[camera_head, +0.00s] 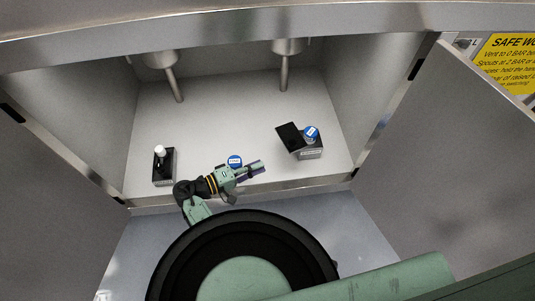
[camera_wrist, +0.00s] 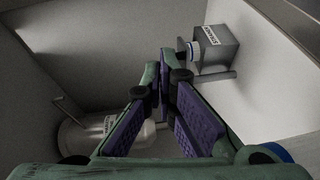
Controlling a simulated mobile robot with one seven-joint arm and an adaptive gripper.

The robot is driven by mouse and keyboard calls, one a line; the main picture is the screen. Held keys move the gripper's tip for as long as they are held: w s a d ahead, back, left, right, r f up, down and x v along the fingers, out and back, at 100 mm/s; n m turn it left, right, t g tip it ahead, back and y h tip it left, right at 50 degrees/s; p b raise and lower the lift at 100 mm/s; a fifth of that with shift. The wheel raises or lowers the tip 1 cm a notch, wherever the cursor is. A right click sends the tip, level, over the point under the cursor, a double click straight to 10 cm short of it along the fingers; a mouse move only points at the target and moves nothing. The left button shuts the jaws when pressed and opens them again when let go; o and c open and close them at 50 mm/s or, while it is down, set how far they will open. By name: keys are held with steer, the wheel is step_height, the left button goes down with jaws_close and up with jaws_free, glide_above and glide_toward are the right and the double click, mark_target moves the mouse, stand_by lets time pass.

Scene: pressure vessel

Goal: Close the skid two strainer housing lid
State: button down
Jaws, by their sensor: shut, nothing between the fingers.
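A grey box-shaped housing (camera_head: 312,152) stands at the right of the cabinet floor, with a pale label on its front. A flat black lid (camera_head: 289,137) is tilted up at its left side, and a blue round cap (camera_head: 311,133) shows at its top. The labelled housing also shows at the upper right of the wrist view (camera_wrist: 217,50); its lid is hard to make out there. My gripper (camera_head: 262,167) is shut and empty, left of and in front of the housing, apart from it. It also shows in the wrist view (camera_wrist: 166,62). I cannot read a skid number.
A black box (camera_head: 163,172) with a white knob stands at left. Another blue cap (camera_head: 235,161) sits close behind my gripper. Two metal spouts (camera_head: 174,85) (camera_head: 284,73) hang at the back. Open doors (camera_head: 445,145) flank the cabinet; a raised front lip (camera_head: 300,186) edges its floor.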

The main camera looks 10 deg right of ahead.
steer(key=w+a+n+t+y, duration=0.2)
steer(key=w+a+n+t, duration=0.1)
steer(key=w+t, duration=0.15)
steer(key=s+d+x, duration=0.1)
steer(key=s+x, duration=0.1)
steer(key=x, duration=1)
steer(key=shift+d+f, duration=0.3)
steer(key=shift+d, duration=0.3)
